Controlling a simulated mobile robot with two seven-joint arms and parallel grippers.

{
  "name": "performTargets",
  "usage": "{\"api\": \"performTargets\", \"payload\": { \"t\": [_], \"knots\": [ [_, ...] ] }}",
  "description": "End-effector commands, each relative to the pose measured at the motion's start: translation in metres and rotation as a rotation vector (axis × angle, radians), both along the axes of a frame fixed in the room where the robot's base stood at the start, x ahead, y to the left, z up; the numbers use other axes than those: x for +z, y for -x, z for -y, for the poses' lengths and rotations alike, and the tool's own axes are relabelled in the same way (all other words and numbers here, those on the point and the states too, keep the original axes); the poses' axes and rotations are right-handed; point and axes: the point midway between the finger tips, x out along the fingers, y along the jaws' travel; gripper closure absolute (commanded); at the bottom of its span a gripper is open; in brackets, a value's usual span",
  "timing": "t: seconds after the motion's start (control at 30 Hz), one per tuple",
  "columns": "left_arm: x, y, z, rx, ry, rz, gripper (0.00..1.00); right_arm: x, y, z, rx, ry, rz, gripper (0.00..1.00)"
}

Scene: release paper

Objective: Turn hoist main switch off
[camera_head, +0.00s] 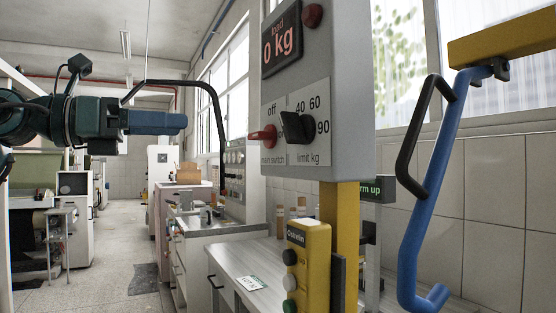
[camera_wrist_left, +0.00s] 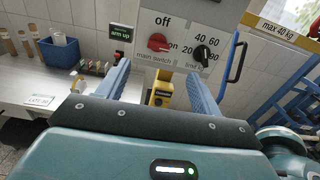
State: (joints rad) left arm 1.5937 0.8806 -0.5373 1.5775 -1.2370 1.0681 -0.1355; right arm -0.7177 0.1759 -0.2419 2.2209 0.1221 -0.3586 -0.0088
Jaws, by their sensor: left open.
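The hoist main switch is a red knob (camera_head: 263,137) on the grey control box (camera_head: 345,110), below the word "off". In the left wrist view the red knob (camera_wrist_left: 158,43) lies roughly level, with "on" just to its right. My left gripper (camera_head: 182,123) reaches in from the left, apart from the box and left of the knob. In the left wrist view its blue fingers are spread, with an empty gap (camera_wrist_left: 158,76) between them below the knob. My right gripper is not in view.
A black limit dial (camera_head: 297,127) sits right beside the switch. A yellow pendant (camera_head: 307,265) hangs by the yellow post below the box. A blue tube with a black handle (camera_head: 425,140) stands at the right. A workbench (camera_head: 235,278) lies below.

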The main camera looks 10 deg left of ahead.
Motion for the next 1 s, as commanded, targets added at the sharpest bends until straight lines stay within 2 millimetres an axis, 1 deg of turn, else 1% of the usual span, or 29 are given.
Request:
{"api": "performTargets", "payload": {
  "t": [0.03,0.17,0.27,0.43,0.57,0.7,0.9,1.0],
  "knots": [
    [-0.006,0.001,-0.002,0.005,-0.003,0.004,0.35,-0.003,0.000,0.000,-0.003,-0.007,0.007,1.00],
    [-0.006,0.001,-0.001,0.008,-0.007,0.007,0.35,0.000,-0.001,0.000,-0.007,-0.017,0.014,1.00],
    [-0.005,-0.004,0.006,0.007,-0.007,0.007,0.35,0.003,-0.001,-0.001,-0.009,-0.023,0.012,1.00],
    [-0.004,-0.019,0.031,0.003,-0.007,0.005,0.35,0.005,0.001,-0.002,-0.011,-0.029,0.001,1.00],
    [-0.004,-0.036,0.055,0.003,-0.007,0.005,0.35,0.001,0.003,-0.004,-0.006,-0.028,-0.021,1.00],
    [-0.004,-0.051,0.078,0.003,-0.006,0.006,0.35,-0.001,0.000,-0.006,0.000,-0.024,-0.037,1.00],
    [-0.004,-0.066,0.100,0.005,-0.005,0.006,0.35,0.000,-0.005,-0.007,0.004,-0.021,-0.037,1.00],
    [-0.005,-0.070,0.105,0.007,-0.006,0.007,0.35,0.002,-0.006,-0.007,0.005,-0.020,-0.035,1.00]
  ]
}}
